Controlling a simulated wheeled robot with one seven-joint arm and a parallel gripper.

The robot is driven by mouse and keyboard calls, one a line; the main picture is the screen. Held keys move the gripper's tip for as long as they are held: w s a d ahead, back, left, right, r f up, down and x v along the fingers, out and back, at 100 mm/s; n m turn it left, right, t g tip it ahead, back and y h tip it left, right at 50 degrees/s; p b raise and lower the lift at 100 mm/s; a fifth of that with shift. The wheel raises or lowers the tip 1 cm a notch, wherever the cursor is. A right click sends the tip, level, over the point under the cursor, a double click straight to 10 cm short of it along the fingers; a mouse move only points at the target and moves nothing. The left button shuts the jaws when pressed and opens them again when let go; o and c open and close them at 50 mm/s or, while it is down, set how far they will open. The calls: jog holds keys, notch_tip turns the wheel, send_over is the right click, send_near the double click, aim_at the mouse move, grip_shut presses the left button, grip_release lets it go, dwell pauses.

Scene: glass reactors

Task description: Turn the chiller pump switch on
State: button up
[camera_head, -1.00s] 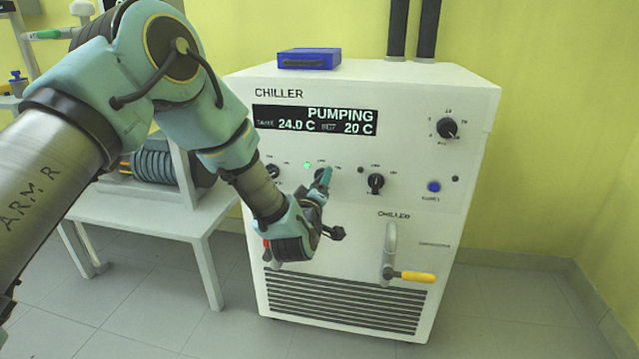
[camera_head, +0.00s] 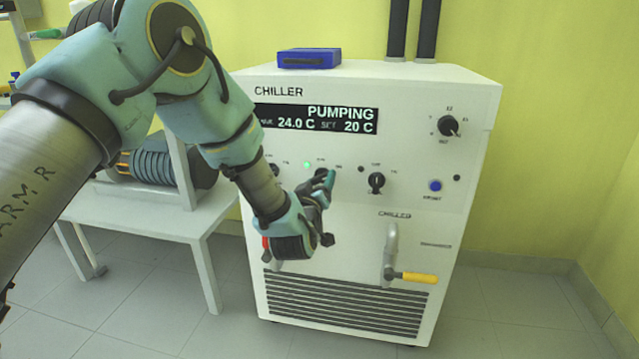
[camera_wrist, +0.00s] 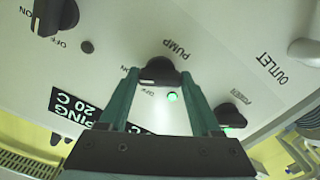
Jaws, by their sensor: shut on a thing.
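The white chiller (camera_head: 350,215) stands ahead with a display (camera_head: 315,118) reading PUMPING, 24.0 C and 20 C. In the wrist view, the black pump switch knob (camera_wrist: 159,71) sits under the PUMP label, between the two teal fingers of my gripper (camera_wrist: 161,77). A green light (camera_wrist: 172,96) next to the knob is lit; it also shows lit in the head view (camera_head: 307,164). In the head view, my gripper (camera_head: 328,180) is at the pump switch and hides part of it. My gripper is shut on the knob.
Another knob (camera_head: 376,182) is close on the right, with a dial (camera_head: 448,126) and a blue button (camera_head: 435,186) farther right. The power knob (camera_wrist: 231,113) is beside my finger in the wrist view. A yellow-handled valve (camera_head: 413,277) sticks out below. A white table (camera_head: 150,218) stands left.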

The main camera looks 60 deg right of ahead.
jog(key=o, duration=1.4)
jog(key=v, duration=1)
jog(key=shift+s+a, duration=0.15)
jog(key=shift+a, duration=0.25)
